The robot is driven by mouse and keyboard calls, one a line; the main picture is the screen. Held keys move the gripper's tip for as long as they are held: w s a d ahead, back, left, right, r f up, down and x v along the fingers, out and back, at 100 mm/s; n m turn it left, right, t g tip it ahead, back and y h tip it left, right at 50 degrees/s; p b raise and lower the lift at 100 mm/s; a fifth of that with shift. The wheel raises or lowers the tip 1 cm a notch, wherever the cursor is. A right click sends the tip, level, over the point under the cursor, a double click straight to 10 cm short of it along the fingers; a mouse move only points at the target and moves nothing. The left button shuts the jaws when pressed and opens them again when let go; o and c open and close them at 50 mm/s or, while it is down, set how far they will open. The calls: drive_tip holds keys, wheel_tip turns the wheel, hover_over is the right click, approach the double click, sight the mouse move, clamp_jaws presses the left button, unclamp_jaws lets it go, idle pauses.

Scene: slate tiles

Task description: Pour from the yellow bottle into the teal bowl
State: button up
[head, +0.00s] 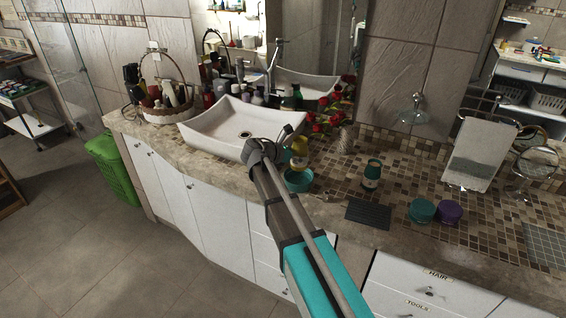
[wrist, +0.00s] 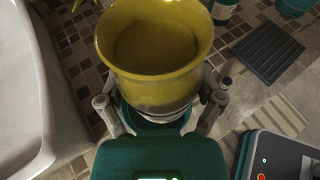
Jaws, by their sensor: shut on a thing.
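The yellow bottle (head: 299,147) is in my gripper (head: 284,146), above the counter just right of the sink. In the wrist view the bottle (wrist: 152,40) fills the top middle, its wide round rim facing the camera. The fingers of my gripper (wrist: 161,104) are shut on its sides. The teal bowl (head: 298,181) stands on the counter near the front edge, just below the bottle in the head view. In the wrist view, part of a teal rim shows under the bottle; the rest is hidden. No stream of contents is visible.
A dark green bottle (head: 372,175) stands to the right, beyond a dark ridged mat (head: 368,214). A teal jar (head: 422,210) and a purple jar (head: 449,212) sit farther right. The white sink (head: 225,128) lies left, red flowers (head: 328,119) behind.

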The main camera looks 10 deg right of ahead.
drive_tip(key=shift+a+f, duration=0.1)
drive_tip(key=shift+a, duration=0.05)
drive_tip(key=a+f+n+t+b, duration=0.1)
drive_tip(key=a+f+b, duration=0.1)
drive_tip(key=a+f+t+b, duration=0.1)
drive_tip(key=a+f+b, duration=0.1)
drive_tip(key=shift+w+a+n+y, duration=0.15)
drive_tip(key=shift+a+n+y, duration=0.05)
drive_tip(key=shift+n+y, duration=0.2)
drive_tip(key=shift+a+r+g+y+p, duration=0.5)
drive_tip(key=shift+y+p, duration=0.6)
drive_tip(key=shift+p, duration=0.75)
idle(1.9)
drive_tip(key=shift+s+a+f+m+g+y+p, duration=0.15)
drive_tip(key=shift+a+f+m+y+p, duration=0.1)
drive_tip(key=shift+y+p, duration=0.3)
drive_tip(key=shift+s+a+f+m+g+y+p, duration=0.15)
drive_tip(key=shift+a+y+p, duration=0.1)
drive_tip(key=shift+y+p, duration=0.25)
idle(0.6)
drive_tip(key=shift+a+f+y, duration=0.25)
drive_tip(key=shift+f+y, duration=0.5)
drive_tip(key=shift+f, duration=0.25)
idle(0.7)
